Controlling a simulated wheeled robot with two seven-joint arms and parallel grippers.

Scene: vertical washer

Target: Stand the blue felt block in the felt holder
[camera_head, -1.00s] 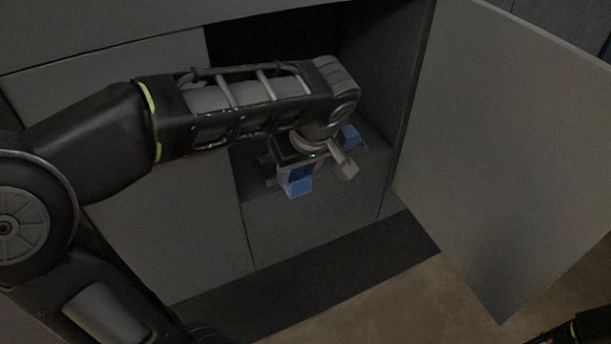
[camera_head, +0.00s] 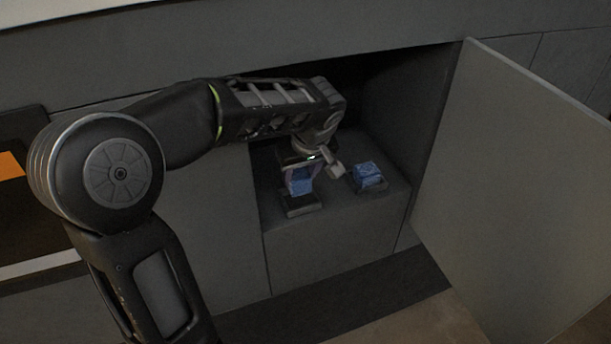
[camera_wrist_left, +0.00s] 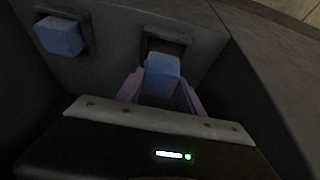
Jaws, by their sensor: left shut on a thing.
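My left gripper (camera_head: 301,174) is shut on a blue felt block (camera_head: 300,184) inside the open compartment. The block hangs down between the fingers, over a dark holder (camera_head: 301,207) on the left of the ledge. In the left wrist view, the held block (camera_wrist_left: 162,75) sits between the pale purple fingers, with the holder (camera_wrist_left: 167,38) just beyond it. I cannot tell whether the block touches the holder. A second blue block (camera_head: 367,171) sits in another dark holder (camera_head: 373,187) to the right; it also shows in the left wrist view (camera_wrist_left: 60,36). My right gripper is out of view.
The grey ledge (camera_head: 340,237) lies inside a dark compartment with a wall close on its right. An open grey door (camera_head: 520,190) stands to the right. A top panel (camera_head: 300,55) runs above the compartment, over my left arm.

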